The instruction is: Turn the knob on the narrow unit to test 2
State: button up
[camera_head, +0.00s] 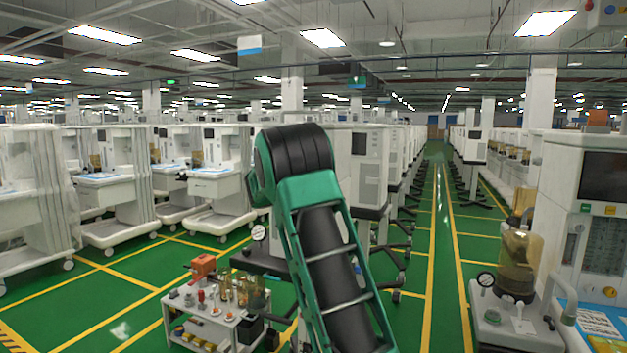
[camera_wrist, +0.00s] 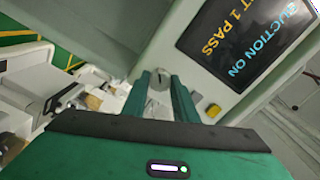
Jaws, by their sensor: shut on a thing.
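In the wrist view, my gripper (camera_wrist: 160,88) has its two green fingers on either side of a small grey round knob (camera_wrist: 159,76) and is shut on it. The knob sits on the pale panel (camera_wrist: 152,48) of a unit. The unit's dark screen (camera_wrist: 245,40) shows "SUCTION ON" in blue and, in yellow, a partly cut-off line ending in "T 1 PASS". The knob's markings are too small to read. In the head view, my green and black arm covers the middle, and the gripper and knob are hidden behind it.
A yellow button (camera_wrist: 213,110) is close to the right finger. In the head view, a small cart (camera_head: 215,325) with bottles stands lower left, and a machine with an amber jar (camera_head: 520,262) stands at right.

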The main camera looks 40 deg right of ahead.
jog(key=shift+f+m, duration=0.1)
jog(key=shift+m, duration=0.5)
jog(key=shift+f, duration=0.1)
jog(key=o, duration=1.1)
jog(key=shift+c, duration=0.2)
jog(key=shift+a, duration=0.1)
jog(key=v, duration=1)
jog(key=shift+a, duration=0.4)
